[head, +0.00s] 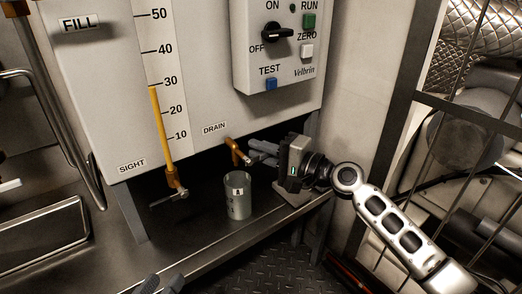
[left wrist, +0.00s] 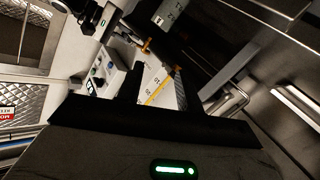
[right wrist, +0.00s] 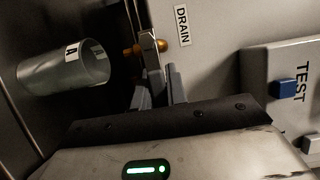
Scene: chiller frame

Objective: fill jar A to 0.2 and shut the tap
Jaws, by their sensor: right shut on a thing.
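Jar A (head: 239,207) is a grey cylinder with an "A" label, upright on the dark shelf just below the drain tap (head: 234,150). The right wrist view also shows jar A (right wrist: 48,72) and the orange tap (right wrist: 135,50). I see no stream and cannot tell any level in the jar. My right gripper (head: 252,152) is shut on the tap's handle, under the DRAIN label; its fingers (right wrist: 158,80) hide part of it. My left gripper (head: 160,285) is empty and open at the bottom edge, away from the jar; its parted fingers show in the left wrist view (left wrist: 162,88).
The sight gauge (head: 158,125) reads a little under 30, with a brass fitting (head: 177,188) below it. A control box (head: 278,45) with a knob and buttons is above the tap. A metal tray (head: 40,235) lies at left. A wire rack stands at right.

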